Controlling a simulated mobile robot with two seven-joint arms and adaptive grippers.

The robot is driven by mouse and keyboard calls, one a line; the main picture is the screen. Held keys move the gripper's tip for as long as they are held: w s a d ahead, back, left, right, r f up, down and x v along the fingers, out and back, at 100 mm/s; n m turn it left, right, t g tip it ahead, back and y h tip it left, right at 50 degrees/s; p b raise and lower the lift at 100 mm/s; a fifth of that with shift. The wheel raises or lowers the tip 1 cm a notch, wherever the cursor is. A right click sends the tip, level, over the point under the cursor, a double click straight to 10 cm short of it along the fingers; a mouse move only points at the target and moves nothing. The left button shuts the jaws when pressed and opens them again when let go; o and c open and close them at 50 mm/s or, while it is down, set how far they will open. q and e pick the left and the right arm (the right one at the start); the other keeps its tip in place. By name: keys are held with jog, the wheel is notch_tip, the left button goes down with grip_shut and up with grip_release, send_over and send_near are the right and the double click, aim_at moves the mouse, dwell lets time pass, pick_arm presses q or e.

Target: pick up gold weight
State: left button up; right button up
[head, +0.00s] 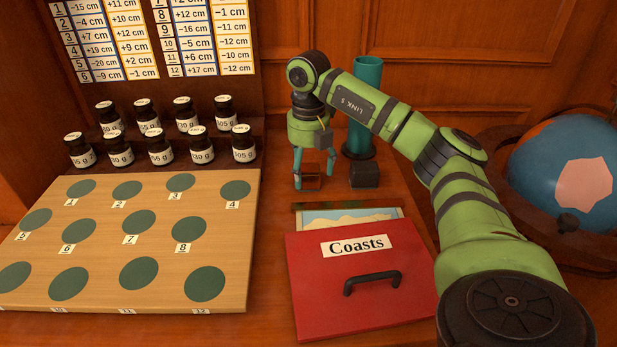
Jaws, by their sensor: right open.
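A small gold-brown block (311,178), which looks like the gold weight, sits on the wooden surface right of the numbered board. My right gripper (314,175) points down over it with its teal fingers apart, one on each side of the block. The gripper is open; whether a finger touches the block I cannot tell. A dark grey block (364,175) of similar size stands just to the right, outside the fingers. My left gripper is not in view.
A teal cylinder (367,90) stands behind the dark block. A red "Coasts" box (320,280) with a handle lies in front. The numbered board (100,235) and several dark jars (160,152) are at left, a globe (565,170) at right.

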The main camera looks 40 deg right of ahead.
jog(key=shift+f, duration=0.7)
grip_shut()
jog(key=shift+r, duration=0.1)
jog(key=shift+r, duration=0.1)
